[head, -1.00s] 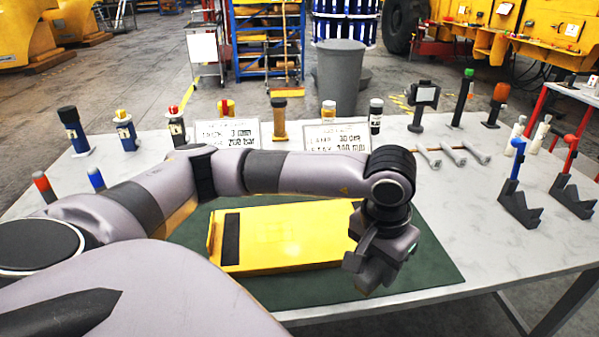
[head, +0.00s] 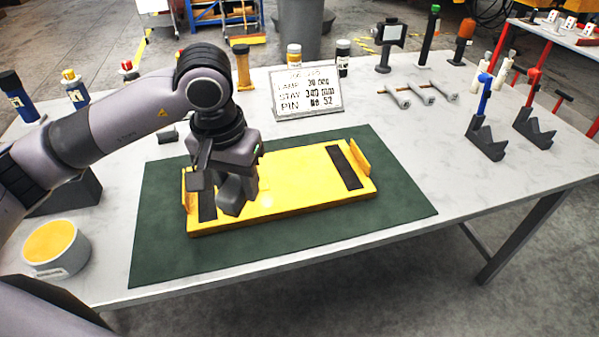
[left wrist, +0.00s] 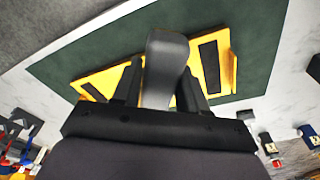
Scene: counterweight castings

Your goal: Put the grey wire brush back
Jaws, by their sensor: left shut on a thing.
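My left gripper (head: 222,172) is shut on a smooth grey thing (head: 237,192), which I take to be the grey wire brush. It hangs below the jaws, above the left part of the yellow casting plate (head: 290,178). In the left wrist view the grey thing (left wrist: 166,62) stands out between the two dark fingers (left wrist: 163,92). No bristles can be made out. The plate lies on a dark green mat (head: 395,195) and has a dark strip and an upright yellow lip towards each end. My right gripper is not in view.
A pot of yellow stuff (head: 56,246) stands at the front left, and a dark block (head: 75,193) sits partly behind my arm. Dark rests (head: 486,138) hold blue and red tools. The right front is clear.

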